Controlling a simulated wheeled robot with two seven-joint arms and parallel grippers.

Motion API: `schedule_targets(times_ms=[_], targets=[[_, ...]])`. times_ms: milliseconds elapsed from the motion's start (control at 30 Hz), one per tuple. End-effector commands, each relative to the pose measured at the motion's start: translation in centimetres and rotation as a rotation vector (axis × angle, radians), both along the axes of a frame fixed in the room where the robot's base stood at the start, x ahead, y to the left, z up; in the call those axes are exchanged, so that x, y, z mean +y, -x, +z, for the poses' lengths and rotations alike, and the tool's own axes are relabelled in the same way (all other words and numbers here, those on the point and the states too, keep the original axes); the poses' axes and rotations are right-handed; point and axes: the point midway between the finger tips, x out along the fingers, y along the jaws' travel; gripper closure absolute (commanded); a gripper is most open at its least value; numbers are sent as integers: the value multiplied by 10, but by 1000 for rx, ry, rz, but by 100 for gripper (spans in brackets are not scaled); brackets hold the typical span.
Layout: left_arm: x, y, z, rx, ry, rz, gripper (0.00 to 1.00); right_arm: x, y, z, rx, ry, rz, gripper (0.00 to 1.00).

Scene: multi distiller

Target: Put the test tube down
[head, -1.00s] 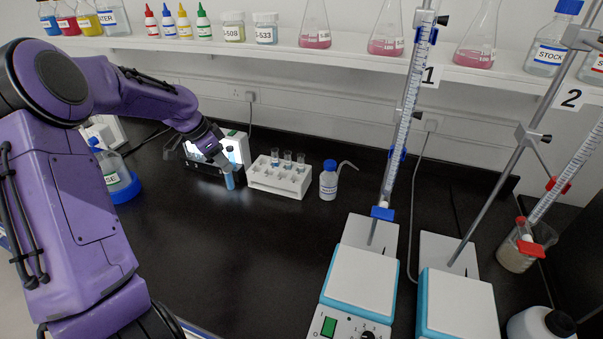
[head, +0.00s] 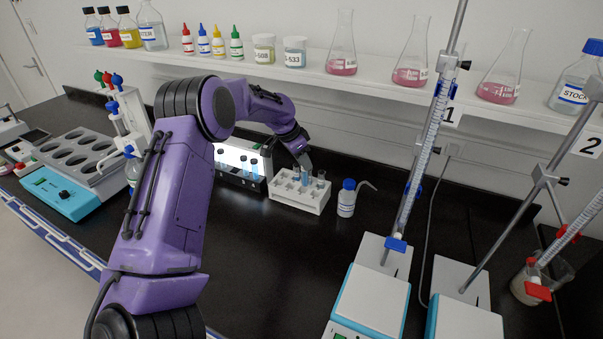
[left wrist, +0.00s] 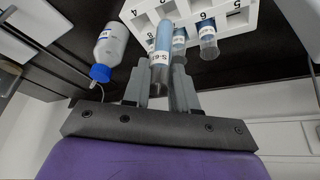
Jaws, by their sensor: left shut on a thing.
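My left gripper (head: 305,163) is at the white test tube rack (head: 310,199), over its back part. In the left wrist view the left gripper (left wrist: 160,85) is shut on a labelled test tube (left wrist: 161,50) with blue liquid, one finger on each side. The tube's far end overlaps the numbered rack (left wrist: 240,18); I cannot tell whether it is inside a hole. Two other tubes, one at the middle (left wrist: 180,42) and one at the right (left wrist: 208,42), stand in the rack close beside it. My right gripper is not in view.
A lit box with tubes (head: 238,160) stands just left of the rack. A blue-capped wash bottle (head: 346,200) stands close on its right and also shows in the left wrist view (left wrist: 110,45). Burette stands with plates (head: 372,290) are farther right. The black bench in front is clear.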

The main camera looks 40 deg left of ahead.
Motion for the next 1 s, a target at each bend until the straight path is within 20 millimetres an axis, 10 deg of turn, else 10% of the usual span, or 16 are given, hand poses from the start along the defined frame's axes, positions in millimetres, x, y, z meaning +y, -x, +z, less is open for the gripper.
schedule_targets(times_ms=[433,867,900,1000], targets=[[2,5,-62,8,2,5,100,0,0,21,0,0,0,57],[2,4,-73,5,1,3,100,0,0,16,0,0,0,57],[2,4,-73,5,1,3,67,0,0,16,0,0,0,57],[2,4,-72,5,1,3,48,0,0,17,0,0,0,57]])
